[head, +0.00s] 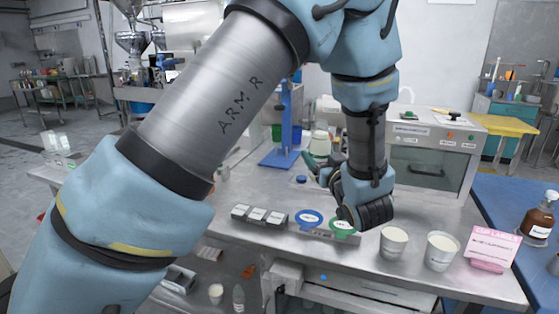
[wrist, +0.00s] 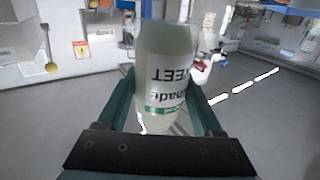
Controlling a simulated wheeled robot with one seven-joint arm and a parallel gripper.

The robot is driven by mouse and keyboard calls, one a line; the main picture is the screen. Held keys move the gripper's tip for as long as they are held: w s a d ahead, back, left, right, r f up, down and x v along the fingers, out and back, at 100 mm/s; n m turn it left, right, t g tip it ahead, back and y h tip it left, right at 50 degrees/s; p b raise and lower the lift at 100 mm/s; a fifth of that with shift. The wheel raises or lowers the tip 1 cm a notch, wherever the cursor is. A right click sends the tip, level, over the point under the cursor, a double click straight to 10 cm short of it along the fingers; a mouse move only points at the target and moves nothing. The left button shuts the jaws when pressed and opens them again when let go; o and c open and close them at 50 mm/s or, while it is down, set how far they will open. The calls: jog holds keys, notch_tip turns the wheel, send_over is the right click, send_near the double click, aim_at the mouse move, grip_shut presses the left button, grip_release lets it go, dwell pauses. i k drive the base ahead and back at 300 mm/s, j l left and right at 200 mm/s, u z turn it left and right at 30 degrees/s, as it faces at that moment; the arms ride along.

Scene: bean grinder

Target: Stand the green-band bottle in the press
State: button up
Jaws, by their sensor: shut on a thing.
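The green-band bottle (wrist: 165,70) is pale, with a white label and a green band. In the wrist view it stands between the two dark green fingers of my gripper (wrist: 168,108), which is shut on it. In the head view, the bottle (head: 320,144) shows beyond my gripper (head: 316,166), above the metal table, partly hidden by the fingers. A blue upright frame with a flat base (head: 279,158), which looks like the press, stands to the left of the bottle. My arm hides part of the area around it.
A small blue cap (head: 301,179) lies near the frame. Two cups (head: 393,243) and a pink card (head: 491,247) stand right. A metal oven-like box (head: 432,150) is behind.

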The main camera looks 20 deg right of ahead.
aim_at(280, 159)
jog(key=i+l, duration=0.1)
jog(key=i, duration=0.9)
